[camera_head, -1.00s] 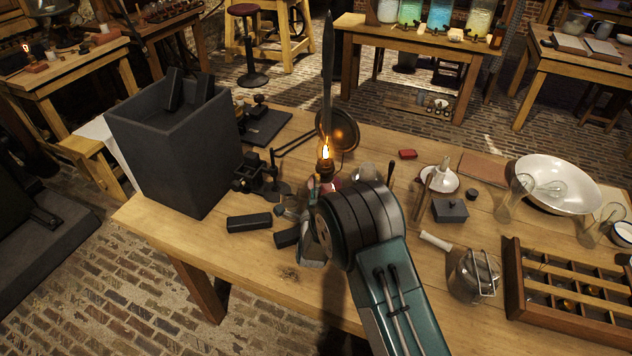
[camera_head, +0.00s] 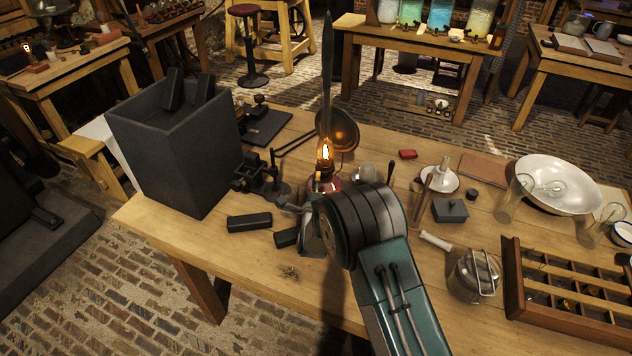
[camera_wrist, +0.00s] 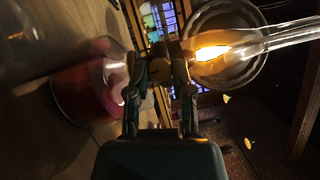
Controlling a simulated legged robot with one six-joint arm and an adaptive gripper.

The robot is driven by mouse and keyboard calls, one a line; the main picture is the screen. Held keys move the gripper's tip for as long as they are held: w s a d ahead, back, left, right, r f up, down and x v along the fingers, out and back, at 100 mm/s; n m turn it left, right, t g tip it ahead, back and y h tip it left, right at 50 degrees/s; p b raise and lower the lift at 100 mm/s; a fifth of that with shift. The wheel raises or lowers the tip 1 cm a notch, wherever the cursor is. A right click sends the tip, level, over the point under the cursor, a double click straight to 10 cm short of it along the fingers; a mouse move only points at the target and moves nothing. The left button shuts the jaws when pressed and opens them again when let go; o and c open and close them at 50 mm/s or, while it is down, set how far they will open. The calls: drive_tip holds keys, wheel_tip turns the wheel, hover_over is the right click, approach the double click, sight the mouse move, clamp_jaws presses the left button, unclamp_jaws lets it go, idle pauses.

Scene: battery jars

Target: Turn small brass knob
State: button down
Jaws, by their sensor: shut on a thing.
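An oil lamp stands on the workbench, with a lit flame (camera_head: 325,153), a tall glass chimney (camera_head: 328,70) and a red base (camera_head: 324,185). In the wrist view the lamp lies sideways, with its red base (camera_wrist: 85,85) at left and flame (camera_wrist: 212,53) at right. My gripper (camera_wrist: 162,70) is at the burner between base and flame, its two fingers closed in on the small brass knob (camera_wrist: 160,72). The knob is mostly hidden by the fingers. In the head view my wrist covers the fingertips and the lamp's lower part.
A round reflector (camera_head: 340,130) stands right behind the flame. A dark open box (camera_head: 175,150) and black blocks (camera_head: 249,222) are at left. A glass jar (camera_head: 474,276), a white basin (camera_head: 558,184) and a wooden compartment tray (camera_head: 514,290) are at right.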

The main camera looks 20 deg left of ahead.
drive_tip(key=shift+s+f+n, duration=0.1)
drive_tip(key=shift+n, duration=0.2)
drive_tip(key=shift+a+r+n+g+h, duration=0.1)
drive_tip(key=shift+n+g+h, duration=0.85)
drive_tip(key=shift+n, duration=0.7)
drive_tip(key=shift+a+r+n+g+h, duration=0.1)
drive_tip(key=shift+n+g+h, duration=0.6)
drive_tip(key=shift+n+g, duration=0.7)
drive_tip(key=shift+a+r+n+g+h, duration=0.1)
drive_tip(key=shift+n+g+h, duration=0.75)
drive_tip(key=shift+n, duration=1)
drive_tip(key=shift+f, duration=0.1)
drive_tip(key=shift+c, duration=2.4)
unclamp_jaws()
drive_tip(key=shift+r, duration=0.2)
